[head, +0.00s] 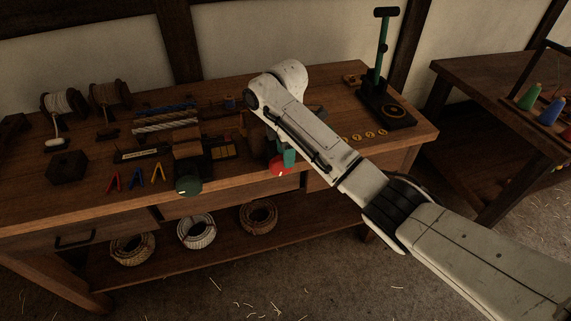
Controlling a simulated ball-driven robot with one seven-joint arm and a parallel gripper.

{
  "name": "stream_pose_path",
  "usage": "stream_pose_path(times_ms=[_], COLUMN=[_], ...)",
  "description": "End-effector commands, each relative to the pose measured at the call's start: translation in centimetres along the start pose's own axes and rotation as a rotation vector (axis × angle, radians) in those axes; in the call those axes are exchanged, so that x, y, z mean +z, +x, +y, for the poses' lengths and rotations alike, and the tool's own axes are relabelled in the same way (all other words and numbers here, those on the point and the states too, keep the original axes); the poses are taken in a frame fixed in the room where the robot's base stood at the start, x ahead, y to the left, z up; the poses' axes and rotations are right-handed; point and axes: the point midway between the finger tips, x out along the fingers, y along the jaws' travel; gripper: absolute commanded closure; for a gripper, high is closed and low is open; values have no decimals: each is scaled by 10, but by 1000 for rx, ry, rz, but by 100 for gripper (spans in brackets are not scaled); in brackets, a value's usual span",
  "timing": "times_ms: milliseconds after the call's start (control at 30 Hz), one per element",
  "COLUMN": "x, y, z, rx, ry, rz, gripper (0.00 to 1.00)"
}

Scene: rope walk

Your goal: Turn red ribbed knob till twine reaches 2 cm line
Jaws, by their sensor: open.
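The red knob (281,170) sits at the front edge of the wooden bench, in the middle of the head view. Its ribs are too small to make out, and my arm partly covers its surroundings. My gripper (289,157) shows only in part below my arm, as teal finger parts right at the top of the red knob. It is open; I cannot tell whether it touches the knob. The twine and the 2 cm line cannot be made out.
A green knob (188,186) sits left along the same edge. Red, blue and orange clips (133,177), spools (64,103) and a dark block (68,167) lie further left. A green-handled stand (384,60) is back right. Rope coils (197,229) lie on the shelf below.

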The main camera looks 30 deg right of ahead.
Motion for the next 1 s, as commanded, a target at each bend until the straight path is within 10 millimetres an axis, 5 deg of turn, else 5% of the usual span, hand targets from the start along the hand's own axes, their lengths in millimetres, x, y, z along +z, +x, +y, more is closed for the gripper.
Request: stream_pose_path(times_ms=[300, 700, 1000], x=[0, 0, 0], y=[42, 48, 48], z=[0, 0, 0], rx=[-1, 1, 1], ry=[0, 0, 0], rz=[-1, 0, 0], gripper=[49, 50, 79])
